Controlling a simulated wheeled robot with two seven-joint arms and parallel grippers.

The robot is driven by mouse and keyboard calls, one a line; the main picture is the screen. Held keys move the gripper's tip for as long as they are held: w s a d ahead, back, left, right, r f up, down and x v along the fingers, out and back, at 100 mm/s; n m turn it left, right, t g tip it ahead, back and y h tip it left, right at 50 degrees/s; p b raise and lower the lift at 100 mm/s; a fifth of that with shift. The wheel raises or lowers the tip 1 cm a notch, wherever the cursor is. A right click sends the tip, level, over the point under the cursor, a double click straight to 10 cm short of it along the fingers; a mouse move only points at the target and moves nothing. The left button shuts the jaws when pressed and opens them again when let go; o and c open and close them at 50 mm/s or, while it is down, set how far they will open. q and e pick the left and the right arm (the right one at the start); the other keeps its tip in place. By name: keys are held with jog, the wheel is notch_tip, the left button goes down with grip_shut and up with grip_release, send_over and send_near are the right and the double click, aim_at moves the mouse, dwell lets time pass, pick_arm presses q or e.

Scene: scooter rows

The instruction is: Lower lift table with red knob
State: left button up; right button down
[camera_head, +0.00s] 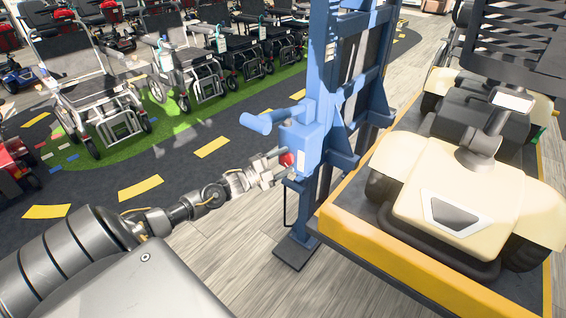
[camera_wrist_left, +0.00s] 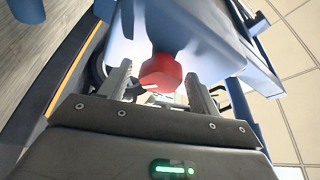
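The red knob (camera_head: 286,159) is on the side of a blue box (camera_head: 309,135) fixed to the blue lift mast. My left gripper (camera_head: 277,166) is right at the knob, with its arm reaching in from the left. In the left wrist view the red knob (camera_wrist_left: 161,72) sits ahead of and between the two fingers (camera_wrist_left: 158,88), which are spread apart. I cannot tell whether a finger touches it. The lift table (camera_head: 345,234) is a platform with a yellow edge, and a cream scooter (camera_head: 470,195) stands on it. My right gripper is not in view.
A blue handle (camera_head: 256,123) sticks out to the left of the box, close above my gripper. Several wheelchairs, such as a grey one (camera_head: 88,85), stand in a row on green flooring at the back left. The dark path with yellow dashes (camera_head: 212,147) is clear.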

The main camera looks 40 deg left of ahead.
pick_arm(q)
jog(key=shift+s, duration=0.1)
jog(key=v, duration=1)
jog(key=shift+s+a, duration=0.15)
jog(key=shift+s, duration=0.1)
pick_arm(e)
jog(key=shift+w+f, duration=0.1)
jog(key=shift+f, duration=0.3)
pick_arm(q)
jog(key=shift+f, duration=0.1)
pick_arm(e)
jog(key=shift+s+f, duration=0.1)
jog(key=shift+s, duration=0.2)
